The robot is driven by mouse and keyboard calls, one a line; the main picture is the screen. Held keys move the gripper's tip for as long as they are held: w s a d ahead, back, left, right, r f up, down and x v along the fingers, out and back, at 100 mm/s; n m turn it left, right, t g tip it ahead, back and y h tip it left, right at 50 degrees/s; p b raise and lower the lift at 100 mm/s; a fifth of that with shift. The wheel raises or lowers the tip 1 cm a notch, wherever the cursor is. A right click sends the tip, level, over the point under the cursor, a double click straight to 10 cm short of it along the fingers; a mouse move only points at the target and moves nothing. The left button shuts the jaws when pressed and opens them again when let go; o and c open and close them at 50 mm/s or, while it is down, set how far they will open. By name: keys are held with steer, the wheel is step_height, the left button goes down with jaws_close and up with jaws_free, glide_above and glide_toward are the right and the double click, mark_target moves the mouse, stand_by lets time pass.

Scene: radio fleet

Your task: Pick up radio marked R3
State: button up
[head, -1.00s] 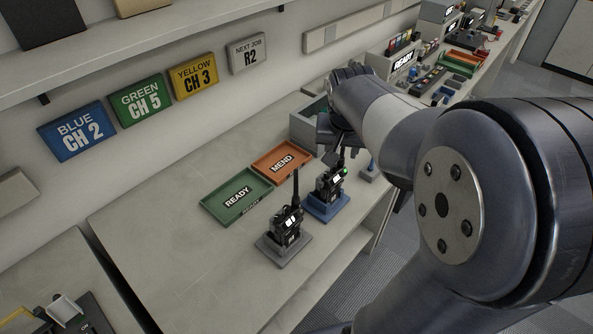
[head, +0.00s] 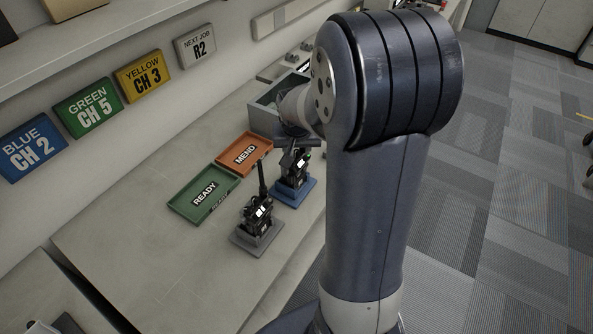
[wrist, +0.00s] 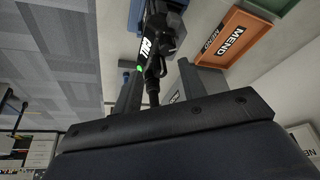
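One black radio (head: 291,173) stands upright on a blue stand (head: 294,194). Another black radio (head: 259,215) with a tall antenna stands on a grey stand (head: 241,238). No R3 mark is legible on either. My gripper (head: 297,148) is at the top of the radio on the blue stand, and my arm hides part of that area. In the wrist view, my gripper's fingers (wrist: 160,88) are apart. A black radio (wrist: 150,48) with a green light and a "CALL" screen shows between and beyond them, its antenna pointing toward my palm.
A green READY tray (head: 180,210) and an orange MEND tray (head: 226,158) lie on the bench beside the stands. A grey bin (head: 262,115) is behind. The wall has channel signs and a "NEXT JOB R2" sign (head: 196,46).

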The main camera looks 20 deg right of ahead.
steer(key=shift+w+d+f, duration=0.1)
steer(key=shift+w+f, duration=0.05)
steer(key=shift+f, duration=0.2)
jaws_close()
steer(key=shift+r, duration=0.1)
stand_by(0.4)
